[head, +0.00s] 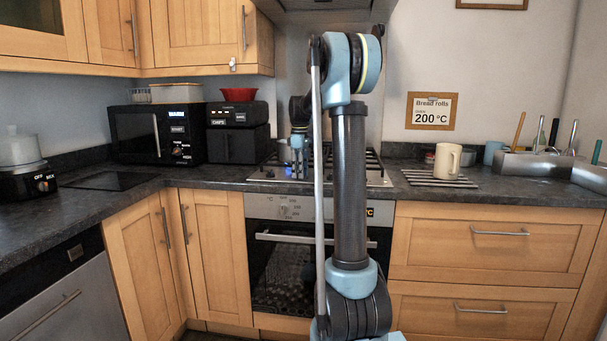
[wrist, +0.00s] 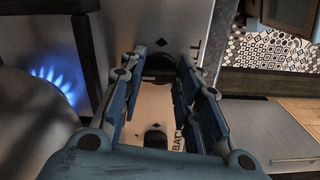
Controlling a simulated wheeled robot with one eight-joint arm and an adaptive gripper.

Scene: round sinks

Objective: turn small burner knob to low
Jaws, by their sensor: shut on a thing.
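The hob (head: 378,178) is a steel plate with dark grates on the counter. Small diamond marks show on the plate beside the knob. Its pointer is not visible, so I cannot tell its setting. A blue flame (wrist: 52,85) burns on a burner to the left of the fingers.
The oven (head: 275,260) is below the hob. A black microwave (head: 158,135) and a black appliance (head: 238,143) stand left. A patterned floor (wrist: 265,60) shows beyond the counter edge.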

